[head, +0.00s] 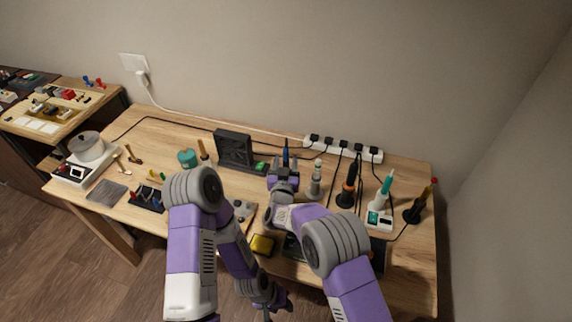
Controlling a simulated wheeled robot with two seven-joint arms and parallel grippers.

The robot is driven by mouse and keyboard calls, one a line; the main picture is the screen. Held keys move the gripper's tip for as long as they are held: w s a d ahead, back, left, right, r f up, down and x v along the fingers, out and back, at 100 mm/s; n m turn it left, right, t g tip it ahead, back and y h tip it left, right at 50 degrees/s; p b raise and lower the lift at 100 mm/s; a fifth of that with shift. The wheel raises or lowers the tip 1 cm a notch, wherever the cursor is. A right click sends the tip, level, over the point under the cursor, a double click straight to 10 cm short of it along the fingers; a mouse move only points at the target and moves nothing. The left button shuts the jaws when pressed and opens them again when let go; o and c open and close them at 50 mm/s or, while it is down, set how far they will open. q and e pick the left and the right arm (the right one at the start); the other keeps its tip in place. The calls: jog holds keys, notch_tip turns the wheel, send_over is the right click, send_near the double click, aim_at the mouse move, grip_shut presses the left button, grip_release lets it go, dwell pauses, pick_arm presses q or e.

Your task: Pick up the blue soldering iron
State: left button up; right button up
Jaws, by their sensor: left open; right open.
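The blue soldering iron (286,153) stands upright toward the back of the wooden workbench, left of the other irons. Only its upper part shows; my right gripper covers the rest. My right gripper (285,169) is open, with its fingers pointing at the back of the bench, right at the iron in the picture. I cannot tell whether the fingers are around it or in front of it. My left gripper (277,304) is open and empty, low in the view near the front of the bench.
Right of the blue iron stand a grey-and-green iron (316,177), an orange-and-black iron (350,182), a teal-and-white station (380,207) and a dark holder (413,214). A black fan-like unit (234,148) is left. A power strip (343,148) lies behind; a yellow sponge (262,245) lies in front.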

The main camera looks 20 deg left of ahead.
aim_at(286, 148)
jog(key=shift+w, duration=0.4)
grip_shut()
jog(key=shift+r, duration=0.1)
notch_tip(286, 148, up, 10)
jog(key=shift+f+p, duration=0.1)
jog(key=shift+p, duration=1)
